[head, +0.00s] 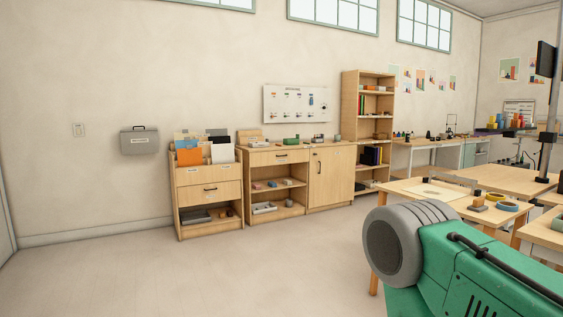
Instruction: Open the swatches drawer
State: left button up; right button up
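A low wooden cabinet (181,218) stands against the back wall, left of the middle of the head view. It has a closed drawer (225,194) with a dark bar handle (210,189). Small white labels sit on the strip above it, too small to read. A second closed drawer (263,160) with a dark handle is at the top of the neighbouring cabinet. I cannot tell from the labels which drawer is the swatches one. Neither of my grippers is in view.
Orange and white folders (189,156) stand on the left cabinet. A grey case (139,142) hangs on the wall. A tall shelf (350,110) stands farther right. A wooden table (410,187) stands at the right. The floor (240,270) before the cabinets is clear.

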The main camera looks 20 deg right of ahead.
aim_at(273, 157)
jog(key=i+l+z, duration=0.3)
jog(key=i, duration=0.2)
jog(key=i+l+z, duration=0.3)
jog(key=i, duration=0.2)
jog(key=i+l+u, duration=0.1)
jog(key=i, duration=0.45)
jog(key=i+l+u, duration=0.15)
jog(key=i, duration=0.35)
jog(key=i+l+u, duration=0.1)
jog(key=i, duration=0.45)
jog(key=i+j+u, duration=0.1)
jog(key=i, duration=0.85)
jog(key=i+j+u, duration=0.1)
jog(key=i, duration=0.8)
jog(key=i+l+z, duration=0.2)
jog(key=i+z, duration=0.25)
jog(key=i, duration=0.25)
jog(key=i+z, duration=0.45)
jog(key=i, duration=0.2)
jog(key=i+j+z, duration=0.25)
jog(key=i+z, duration=0.15)
jog(key=i, duration=0.3)
